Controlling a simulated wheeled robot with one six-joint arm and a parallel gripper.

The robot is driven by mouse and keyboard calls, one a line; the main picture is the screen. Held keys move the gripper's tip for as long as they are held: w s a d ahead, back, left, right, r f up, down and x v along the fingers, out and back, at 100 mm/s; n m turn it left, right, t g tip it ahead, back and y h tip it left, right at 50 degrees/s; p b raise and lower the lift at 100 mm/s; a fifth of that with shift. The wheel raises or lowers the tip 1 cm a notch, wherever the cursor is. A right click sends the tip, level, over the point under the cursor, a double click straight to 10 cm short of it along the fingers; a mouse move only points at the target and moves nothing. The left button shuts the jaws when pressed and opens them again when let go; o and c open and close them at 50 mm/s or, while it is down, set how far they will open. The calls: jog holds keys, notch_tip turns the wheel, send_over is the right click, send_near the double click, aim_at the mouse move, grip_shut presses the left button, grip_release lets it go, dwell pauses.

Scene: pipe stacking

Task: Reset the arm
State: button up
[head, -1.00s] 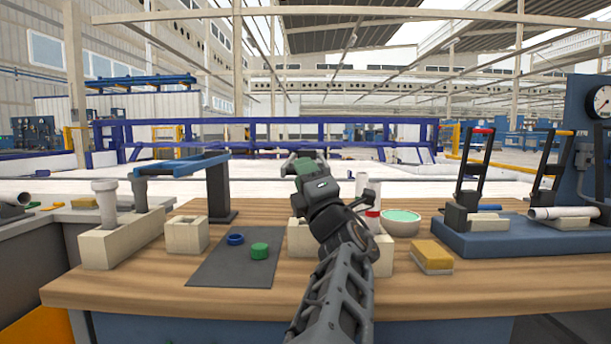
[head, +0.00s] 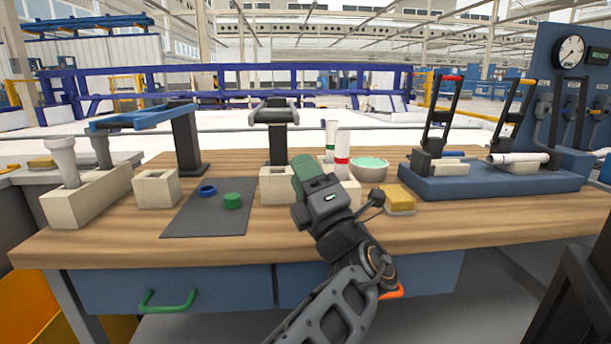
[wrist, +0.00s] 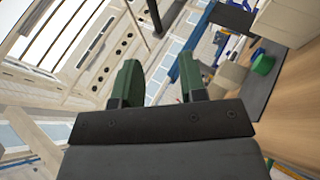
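My gripper (head: 304,178) is in the middle of the head view, in front of the workbench's rear blocks. In the wrist view its two green fingers (wrist: 160,78) stand apart with nothing between them. Its dark body and my grey arm hide part of the bench. A white pipe with a red band (head: 342,148) stands upright behind my gripper. Another white pipe with a green band (head: 330,136) stands beside it. Their lower ends are partly hidden.
A dark mat (head: 208,222) carries a blue ring (head: 208,190) and a green cap (head: 232,200). A bowl (head: 369,170), yellow sponge (head: 398,198) and blue fixture base (head: 490,180) are to the right.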

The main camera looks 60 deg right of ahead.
jog(key=shift+s+a+f, duration=0.15)
jog(key=shift+s+f, duration=0.05)
jog(key=shift+s, duration=0.05)
dwell(0.5)
